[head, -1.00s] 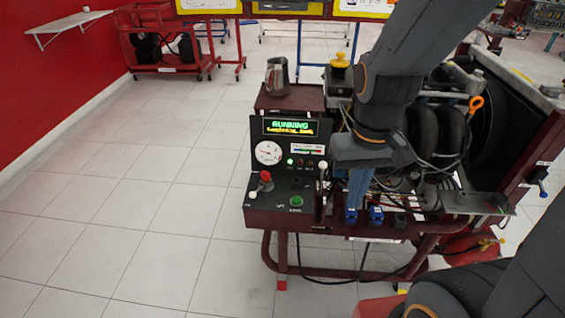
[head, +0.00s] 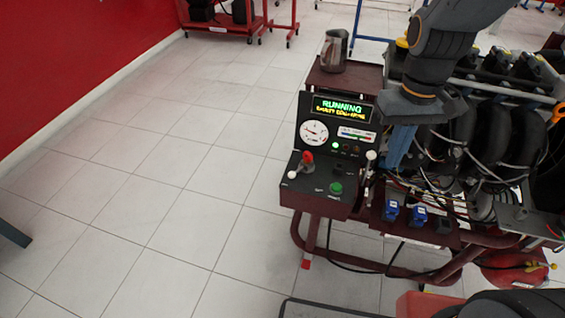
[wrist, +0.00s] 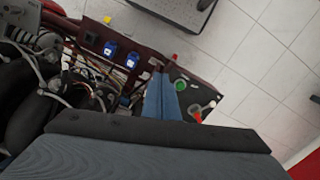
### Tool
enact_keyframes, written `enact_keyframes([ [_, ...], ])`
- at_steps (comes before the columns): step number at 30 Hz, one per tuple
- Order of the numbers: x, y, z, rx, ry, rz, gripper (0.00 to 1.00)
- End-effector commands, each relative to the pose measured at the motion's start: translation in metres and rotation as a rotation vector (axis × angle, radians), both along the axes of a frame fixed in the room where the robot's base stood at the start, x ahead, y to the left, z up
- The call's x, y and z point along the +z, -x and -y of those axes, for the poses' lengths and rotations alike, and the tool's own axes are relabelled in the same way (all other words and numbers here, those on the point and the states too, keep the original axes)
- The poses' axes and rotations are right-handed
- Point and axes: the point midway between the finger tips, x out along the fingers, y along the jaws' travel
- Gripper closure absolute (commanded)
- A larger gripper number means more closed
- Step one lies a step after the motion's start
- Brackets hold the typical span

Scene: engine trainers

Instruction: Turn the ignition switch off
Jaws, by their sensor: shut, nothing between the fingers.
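The control panel (head: 309,192) of the engine trainer has a lit display (head: 341,107) reading RUNNING, with a smaller yellow line below it. A red knob (head: 307,158), a white knob (head: 292,174) and a green button (head: 336,188) are on its lower face; they also show in the wrist view. I cannot tell which small control is the ignition switch. My gripper (head: 392,164), with blue fingers, is shut and empty, right of the panel and a white-tipped lever (head: 371,155). In the wrist view its fingers (wrist: 161,92) point toward the panel, partly covering its near side.
The engine, with hoses and loose wires (head: 455,165), is right of the panel. Blue connectors (head: 391,211) line the front rail. A metal jug (head: 334,50) stands on the shelf behind the display. A red container (head: 425,303) is low at the right.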

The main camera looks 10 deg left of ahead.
Motion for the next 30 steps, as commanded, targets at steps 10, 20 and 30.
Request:
enact_keyframes([
  [10,-0.036,-0.095,-0.182,0.578,0.068,-0.098,1.0],
  [20,-0.076,-0.101,-0.309,0.918,0.125,-0.151,1.0],
  [30,-0.08,-0.099,-0.324,0.958,0.132,-0.157,1.0],
])
